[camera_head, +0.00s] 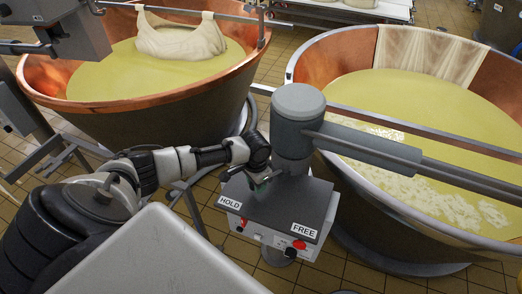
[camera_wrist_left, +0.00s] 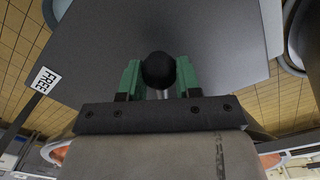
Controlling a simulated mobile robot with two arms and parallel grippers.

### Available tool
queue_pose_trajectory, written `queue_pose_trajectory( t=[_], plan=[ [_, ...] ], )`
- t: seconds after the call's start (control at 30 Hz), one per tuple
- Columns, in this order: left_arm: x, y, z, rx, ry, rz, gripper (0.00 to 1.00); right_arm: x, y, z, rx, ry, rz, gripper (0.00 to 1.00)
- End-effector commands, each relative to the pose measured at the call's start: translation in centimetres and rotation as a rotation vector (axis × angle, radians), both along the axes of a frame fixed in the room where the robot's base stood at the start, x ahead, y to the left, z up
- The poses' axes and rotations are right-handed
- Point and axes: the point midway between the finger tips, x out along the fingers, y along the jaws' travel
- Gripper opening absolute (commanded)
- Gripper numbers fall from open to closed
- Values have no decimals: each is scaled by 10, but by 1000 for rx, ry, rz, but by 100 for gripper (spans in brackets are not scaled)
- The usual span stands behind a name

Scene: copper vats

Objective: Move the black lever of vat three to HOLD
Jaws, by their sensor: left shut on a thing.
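The black lever's round knob (camera_wrist_left: 159,70) sits between the green fingers of my left gripper (camera_wrist_left: 159,80) in the left wrist view, with a bit of pale shaft below it. The gripper is shut on it. In the head view my left gripper (camera_head: 262,182) is over the left part of the grey control box top (camera_head: 285,197), behind the HOLD label (camera_head: 230,203). The lever is mostly hidden there. The FREE label (camera_head: 304,231) is at the box's right front edge. My right gripper is out of view.
A grey column (camera_head: 297,125) with a long arm (camera_head: 400,160) rises behind the box. Copper vats of yellow liquid stand left (camera_head: 185,98) and right (camera_head: 400,95). The box front has a red knob (camera_head: 299,245). No vat number is readable.

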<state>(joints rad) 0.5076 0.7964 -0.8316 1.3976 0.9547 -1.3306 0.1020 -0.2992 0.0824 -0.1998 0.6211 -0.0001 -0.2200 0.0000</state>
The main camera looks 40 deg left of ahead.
Motion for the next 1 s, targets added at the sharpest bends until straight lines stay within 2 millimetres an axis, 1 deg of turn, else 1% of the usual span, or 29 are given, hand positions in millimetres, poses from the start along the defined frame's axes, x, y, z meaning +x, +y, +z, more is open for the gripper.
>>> queue_pose_trajectory(
  t=[0.27, 0.7, 0.73, 0.87, 0.9, 1.0],
  plan=[
    [4, 7, 1, -2, -5, -64, 0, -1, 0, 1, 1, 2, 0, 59],
    [5, 9, 2, 1, -6, -72, 0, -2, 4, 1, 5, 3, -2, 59],
    [5, 9, 2, 1, -6, -72, 36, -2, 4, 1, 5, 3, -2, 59],
    [4, 9, 1, 0, -5, -71, 56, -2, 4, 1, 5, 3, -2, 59],
    [4, 8, 1, 0, -5, -71, 59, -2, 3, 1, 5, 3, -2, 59],
    [4, 8, 1, 0, -4, -71, 59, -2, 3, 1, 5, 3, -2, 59]
  ],
)
